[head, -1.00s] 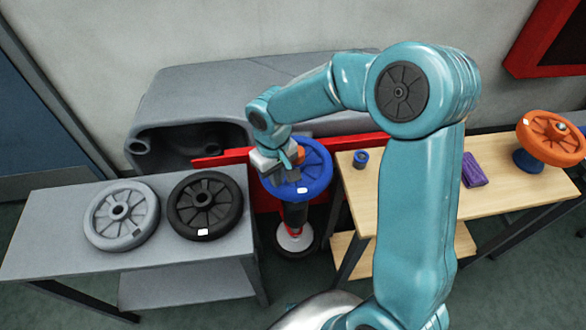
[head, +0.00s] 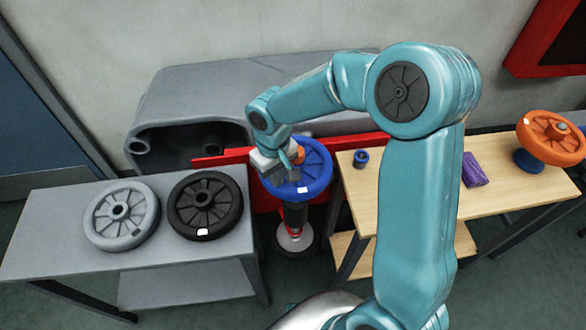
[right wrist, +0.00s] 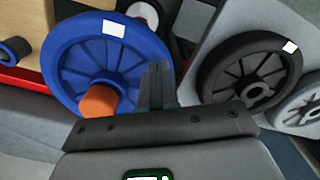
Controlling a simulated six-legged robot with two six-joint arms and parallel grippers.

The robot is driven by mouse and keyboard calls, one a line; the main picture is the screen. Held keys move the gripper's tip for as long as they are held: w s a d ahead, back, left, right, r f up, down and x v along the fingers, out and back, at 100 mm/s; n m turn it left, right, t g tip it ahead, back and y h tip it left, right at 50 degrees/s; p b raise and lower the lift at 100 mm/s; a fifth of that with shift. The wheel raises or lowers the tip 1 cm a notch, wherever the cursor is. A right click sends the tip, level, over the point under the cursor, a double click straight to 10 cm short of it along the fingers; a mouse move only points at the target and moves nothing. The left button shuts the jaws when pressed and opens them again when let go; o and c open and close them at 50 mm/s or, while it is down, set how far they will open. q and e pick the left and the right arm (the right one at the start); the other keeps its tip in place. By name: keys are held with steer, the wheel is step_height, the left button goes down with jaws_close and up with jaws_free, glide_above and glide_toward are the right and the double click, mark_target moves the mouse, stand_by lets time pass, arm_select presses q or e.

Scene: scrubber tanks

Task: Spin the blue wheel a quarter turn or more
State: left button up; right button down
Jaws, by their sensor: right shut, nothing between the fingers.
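The blue wheel (head: 312,181) lies flat on top of a dark post between the two tables, with a white label near its front edge and an orange hub. My right gripper (head: 288,178) is shut and empty over the wheel's left part. In the right wrist view the blue wheel (right wrist: 72,62) fills the upper left, with its orange hub (right wrist: 98,101) beside the shut fingers (right wrist: 158,85). The fingers overlap the wheel's rim there; I cannot tell whether they touch it. My left gripper is not in view.
A grey wheel (head: 98,228) and a black wheel (head: 205,222) lie on the grey table (head: 70,263) at left. The wooden table (head: 490,206) at right holds a purple block (head: 473,170), a small blue roller (head: 361,158) and an orange wheel (head: 551,139). A red panel (head: 222,158) stands behind.

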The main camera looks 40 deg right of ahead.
mark_target(294, 190)
steer(key=shift+f+b, duration=0.45)
steer(key=shift+f, duration=0.15)
steer(key=shift+s, duration=0.1)
steer(key=shift+s+d+r, duration=0.1)
steer(key=shift+s+d, duration=0.15)
steer(key=shift+s, duration=0.25)
steer(key=shift+s+d+r, duration=0.1)
steer(key=shift+s+d, duration=0.1)
steer(key=shift+s, duration=0.25)
steer(key=shift+f, duration=0.1)
steer(key=shift+s+d+b, duration=0.4)
steer(key=shift+s+d, duration=0.25)
steer(key=shift+s, duration=0.15)
steer(key=shift+d, duration=0.1)
